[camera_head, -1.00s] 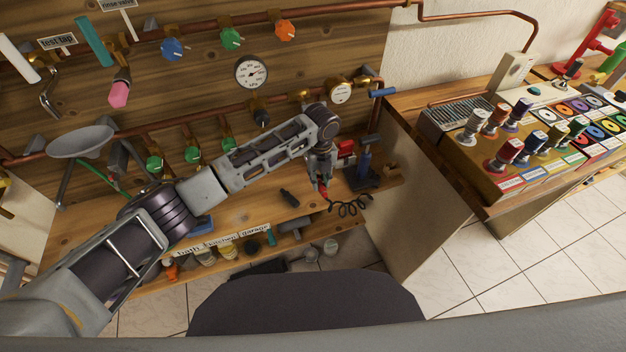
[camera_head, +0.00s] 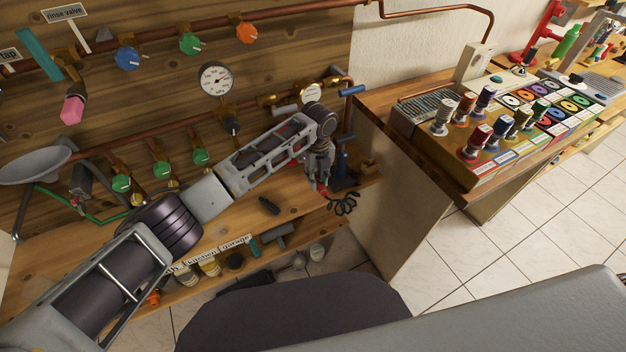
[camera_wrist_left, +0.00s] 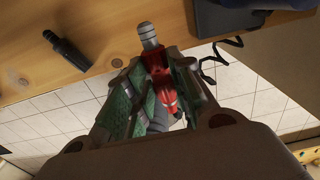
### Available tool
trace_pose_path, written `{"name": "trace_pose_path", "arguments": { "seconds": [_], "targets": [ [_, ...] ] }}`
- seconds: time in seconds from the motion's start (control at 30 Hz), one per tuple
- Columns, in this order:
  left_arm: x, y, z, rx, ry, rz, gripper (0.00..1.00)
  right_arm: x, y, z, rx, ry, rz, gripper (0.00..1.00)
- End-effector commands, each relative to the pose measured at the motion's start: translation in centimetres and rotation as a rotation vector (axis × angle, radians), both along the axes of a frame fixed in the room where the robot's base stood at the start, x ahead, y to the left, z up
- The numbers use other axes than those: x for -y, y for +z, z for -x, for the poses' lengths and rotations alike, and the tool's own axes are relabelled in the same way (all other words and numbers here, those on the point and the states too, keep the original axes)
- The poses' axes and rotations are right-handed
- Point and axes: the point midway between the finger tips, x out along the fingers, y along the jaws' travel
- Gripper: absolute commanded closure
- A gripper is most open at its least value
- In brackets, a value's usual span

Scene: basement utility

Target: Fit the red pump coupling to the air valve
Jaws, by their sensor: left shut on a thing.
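My left gripper (camera_head: 320,182) is shut on the red pump coupling (camera_wrist_left: 158,68), just in front of the bench edge in the head view. The coupling's silver tip (camera_wrist_left: 148,34) points away from the fingers in the left wrist view. A black coiled hose (camera_head: 344,203) hangs beside the gripper. The blue pump (camera_head: 342,160) stands on a dark base just right of the gripper. Several valves sit on the wall pipes, one with a black knob (camera_head: 232,125); I cannot tell which one is the air valve. My right gripper is out of view.
A black ribbed tool (camera_head: 269,205) lies on the bench (camera_head: 225,220) left of the gripper. A pressure gauge (camera_head: 215,79) is on the wooden wall.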

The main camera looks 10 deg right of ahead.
Motion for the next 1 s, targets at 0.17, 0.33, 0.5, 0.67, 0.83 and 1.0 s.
{"name": "trace_pose_path", "arguments": {
  "seconds": [0.17, 0.33, 0.5, 0.67, 0.83, 1.0],
  "targets": [
    [0.2, 0.0, 0.0, 0.001, 0.000, 0.001, 1.00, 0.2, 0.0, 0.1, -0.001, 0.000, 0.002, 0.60],
    [0.2, 0.1, 0.0, 0.001, 0.000, 0.001, 1.00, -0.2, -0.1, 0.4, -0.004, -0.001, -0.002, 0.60],
    [0.1, 0.0, -0.1, 0.001, 0.000, 0.000, 1.00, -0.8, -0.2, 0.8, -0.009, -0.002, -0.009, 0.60],
    [0.0, 0.0, -0.5, 0.001, 0.001, 0.000, 1.00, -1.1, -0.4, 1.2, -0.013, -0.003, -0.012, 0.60],
    [-0.2, 0.0, -1.3, 0.001, 0.001, 0.000, 1.00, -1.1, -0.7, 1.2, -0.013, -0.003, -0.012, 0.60],
    [-0.5, 0.0, -2.4, 0.001, 0.002, 0.000, 1.00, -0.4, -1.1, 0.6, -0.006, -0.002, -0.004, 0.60]
  ]
}}
